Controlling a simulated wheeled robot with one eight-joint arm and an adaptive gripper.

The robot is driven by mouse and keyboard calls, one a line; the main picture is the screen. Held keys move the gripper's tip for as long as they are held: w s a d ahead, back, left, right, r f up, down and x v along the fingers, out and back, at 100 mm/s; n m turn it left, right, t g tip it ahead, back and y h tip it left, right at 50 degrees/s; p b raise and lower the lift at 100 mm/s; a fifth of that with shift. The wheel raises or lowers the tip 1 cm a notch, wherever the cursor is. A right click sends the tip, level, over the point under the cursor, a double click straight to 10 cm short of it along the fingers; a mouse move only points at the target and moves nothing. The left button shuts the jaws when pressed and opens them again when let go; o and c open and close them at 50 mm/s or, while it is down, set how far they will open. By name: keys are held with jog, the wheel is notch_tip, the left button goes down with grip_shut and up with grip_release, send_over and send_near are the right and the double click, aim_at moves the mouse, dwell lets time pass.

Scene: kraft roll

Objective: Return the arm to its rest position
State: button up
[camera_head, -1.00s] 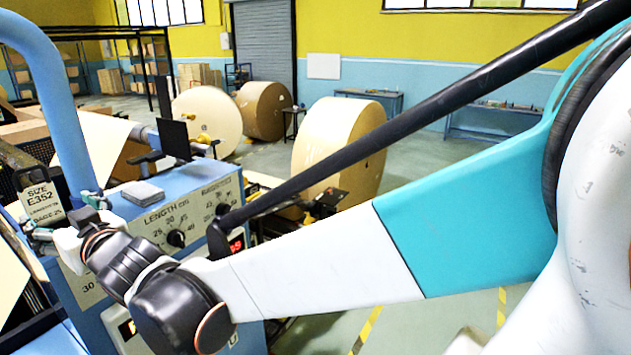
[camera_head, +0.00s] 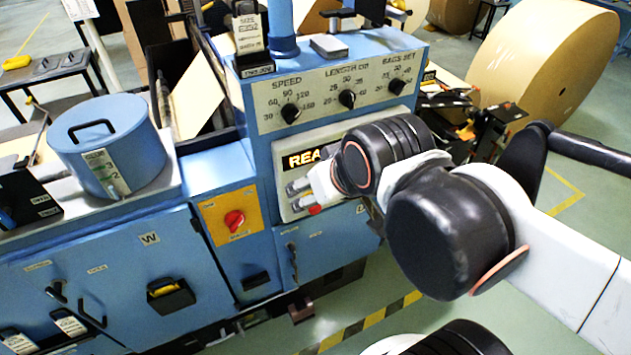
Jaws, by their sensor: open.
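My arm reaches in from the right edge, bent at a dark round joint. My gripper (camera_head: 297,194) is at its end, in front of the blue console's (camera_head: 262,160) front face, just below the lit display (camera_head: 305,159). Its two short fingers are apart, with nothing seen between them. I cannot tell whether the fingers touch the panel.
The console has three black knobs, such as the speed knob (camera_head: 290,113). A size plate (camera_head: 248,32) stands on top. A blue lidded drum (camera_head: 108,150) and a red switch (camera_head: 234,219) are left. A large kraft roll (camera_head: 540,60) is behind. Open floor lies below right.

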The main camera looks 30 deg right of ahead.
jog(key=shift+s+a+f, duration=0.1)
jog(key=shift+s+f, duration=0.05)
jog(key=shift+s, duration=0.1)
notch_tip(320, 180, down, 23)
jog(key=b, duration=2.2)
jog(key=shift+r+b, duration=0.2)
jog(key=shift+b, duration=0.1)
jog(key=shift+r, duration=0.1)
jog(key=shift+a, duration=0.1)
